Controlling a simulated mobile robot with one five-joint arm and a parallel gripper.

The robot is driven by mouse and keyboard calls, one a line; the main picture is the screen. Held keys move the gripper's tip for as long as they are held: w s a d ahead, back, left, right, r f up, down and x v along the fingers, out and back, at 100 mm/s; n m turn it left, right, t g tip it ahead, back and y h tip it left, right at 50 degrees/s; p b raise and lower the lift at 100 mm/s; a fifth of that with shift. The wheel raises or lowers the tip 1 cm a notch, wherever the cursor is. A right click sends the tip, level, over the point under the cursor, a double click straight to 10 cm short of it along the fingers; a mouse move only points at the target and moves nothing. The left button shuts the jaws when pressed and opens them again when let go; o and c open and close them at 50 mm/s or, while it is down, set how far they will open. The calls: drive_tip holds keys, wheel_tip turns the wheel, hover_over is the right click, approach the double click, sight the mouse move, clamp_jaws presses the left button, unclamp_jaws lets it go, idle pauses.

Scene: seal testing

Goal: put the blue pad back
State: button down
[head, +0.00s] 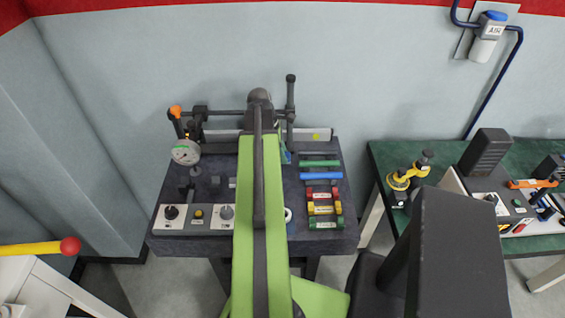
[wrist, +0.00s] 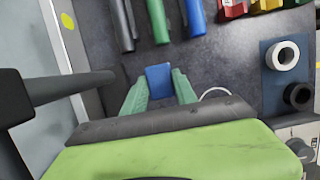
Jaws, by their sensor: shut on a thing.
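My gripper (wrist: 159,76) is shut on a small blue pad (wrist: 158,78), held between its two green fingers in the wrist view. The pad is over the dark bench top (wrist: 225,70); I cannot tell whether it touches the surface. In the head view my arm hides most of the gripper and the pad; the blue bar (head: 321,176) shows to the right of my arm.
Red, yellow and green blocks (head: 322,208) lie at the bench's front right. White (wrist: 282,56) and black (wrist: 297,95) rings sit on a blue mat. A dial gauge (head: 186,152) and control panel (head: 192,218) stand left. A dark post (wrist: 70,86) is close to my gripper.

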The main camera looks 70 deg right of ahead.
wheel_tip(320, 180, down, 4)
drive_tip(key=b, duration=0.2)
drive_tip(key=shift+r+b, duration=0.1)
drive_tip(key=shift+b, duration=0.3)
drive_tip(key=shift+r, duration=0.2)
drive_tip(key=shift+f, duration=0.15)
drive_tip(key=c, duration=1)
unclamp_jaws()
drive_tip(key=shift+o, duration=0.2)
drive_tip(key=p+v, duration=1.1)
drive_tip(key=v, duration=0.1)
drive_tip(key=shift+p, duration=0.4)
